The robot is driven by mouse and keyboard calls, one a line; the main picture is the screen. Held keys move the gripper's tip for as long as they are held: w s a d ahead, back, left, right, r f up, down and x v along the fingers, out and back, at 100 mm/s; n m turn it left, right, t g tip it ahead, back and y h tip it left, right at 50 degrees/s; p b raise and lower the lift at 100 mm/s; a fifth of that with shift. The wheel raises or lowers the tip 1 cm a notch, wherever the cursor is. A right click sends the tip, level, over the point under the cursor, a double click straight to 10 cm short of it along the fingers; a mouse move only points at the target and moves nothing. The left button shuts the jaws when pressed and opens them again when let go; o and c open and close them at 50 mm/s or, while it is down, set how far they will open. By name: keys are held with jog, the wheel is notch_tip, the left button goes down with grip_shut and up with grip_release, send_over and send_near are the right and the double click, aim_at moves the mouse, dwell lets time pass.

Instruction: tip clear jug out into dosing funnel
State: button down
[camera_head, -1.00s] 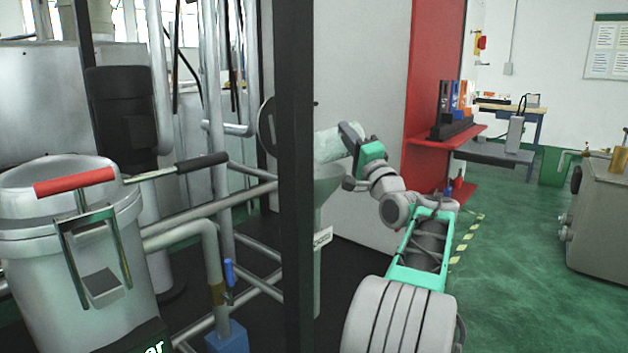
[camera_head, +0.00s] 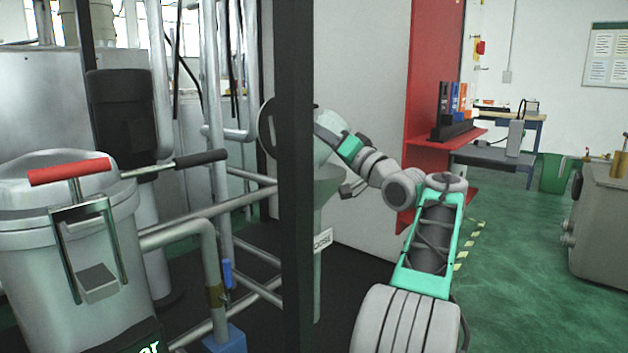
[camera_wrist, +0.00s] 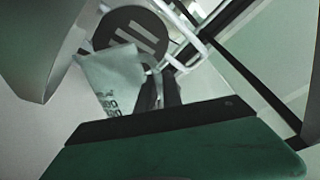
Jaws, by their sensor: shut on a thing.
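The clear jug (camera_head: 324,130), pale and translucent, is above the dosing funnel, tilted well over. The dark post hides its left part, so I cannot see its mouth or any flow. In the wrist view the jug (camera_wrist: 112,80) carries printed marks. My gripper (camera_wrist: 160,93) is shut on it; in the head view my gripper (camera_head: 340,142) is at the jug's right side. The funnel (camera_head: 325,190) is grey-green and upright, with a white label on its stem, partly behind the post. A grey curved surface (camera_wrist: 42,45) at the wrist view's upper left may be the funnel.
A dark post (camera_head: 297,200) stands in front of the funnel. A large lidded drum (camera_head: 60,270) with a red handle (camera_head: 70,172) and pipes fill the left. A red panel and shelf (camera_head: 430,100) stand to the right. Green floor (camera_head: 510,270) is open there.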

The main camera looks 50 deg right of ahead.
jog(key=shift+w+a+f+n+y, duration=0.1)
jog(key=shift+w+a+n+y, duration=0.1)
jog(key=shift+a+n+y, duration=0.35)
jog(key=shift+d, duration=0.2)
